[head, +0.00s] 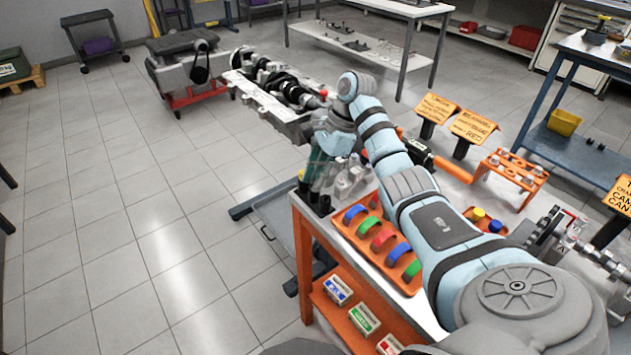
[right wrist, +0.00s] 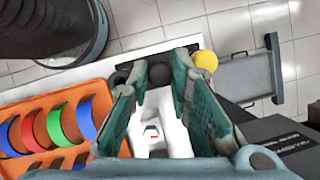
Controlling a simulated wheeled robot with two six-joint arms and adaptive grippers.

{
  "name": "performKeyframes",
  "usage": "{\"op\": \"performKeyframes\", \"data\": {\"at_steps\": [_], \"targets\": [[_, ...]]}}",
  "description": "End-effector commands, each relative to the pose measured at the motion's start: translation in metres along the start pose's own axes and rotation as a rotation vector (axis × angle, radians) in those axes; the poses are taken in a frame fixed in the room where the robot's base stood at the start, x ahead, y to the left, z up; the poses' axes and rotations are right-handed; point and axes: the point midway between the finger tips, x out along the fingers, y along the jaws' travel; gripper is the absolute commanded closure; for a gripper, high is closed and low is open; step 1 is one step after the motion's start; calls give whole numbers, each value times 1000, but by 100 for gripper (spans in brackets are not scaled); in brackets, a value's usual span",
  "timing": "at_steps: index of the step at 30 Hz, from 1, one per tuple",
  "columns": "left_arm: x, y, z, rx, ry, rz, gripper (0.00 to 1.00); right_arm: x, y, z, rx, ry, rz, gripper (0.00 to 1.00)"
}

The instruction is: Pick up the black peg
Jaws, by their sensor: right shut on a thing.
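My right gripper (head: 318,188) reaches down at the far left corner of the orange cart in the head view. In the right wrist view its teal fingers (right wrist: 160,72) are closed in on a black peg (right wrist: 157,76), whose round dark end shows between the fingertips. Another dark round end (right wrist: 124,72) sits just left of the fingers, and a yellow round one (right wrist: 205,61) just right. Whether the held peg is clear of its support cannot be told. The left gripper is not in view.
An orange tray (right wrist: 97,98) of coloured curved shells lies beside the gripper. Pale bottles (head: 350,180) stand close to it on the cart. An engine block (head: 262,98) on a stand is beyond.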

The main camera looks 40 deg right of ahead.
Motion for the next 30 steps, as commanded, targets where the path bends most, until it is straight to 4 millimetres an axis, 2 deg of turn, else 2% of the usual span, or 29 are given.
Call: {"op": "performKeyframes", "data": {"at_steps": [5, 11, 14, 18, 22, 25, 30], "targets": [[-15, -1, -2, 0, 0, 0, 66, -16, 0, 7, 0, 0, -1, 100], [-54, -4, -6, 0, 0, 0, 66, -54, 0, 22, 0, 0, -1, 100], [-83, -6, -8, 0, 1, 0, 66, -81, 0, 33, 0, 0, -1, 100], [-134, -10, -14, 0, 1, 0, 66, -128, 0, 53, 0, 0, -1, 100], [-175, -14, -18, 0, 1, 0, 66, -166, 0, 69, 0, 0, -1, 100], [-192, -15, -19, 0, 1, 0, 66, -182, 0, 75, 1, 0, -1, 100], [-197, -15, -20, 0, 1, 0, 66, -187, 0, 77, 1, -1, -1, 100]]}}
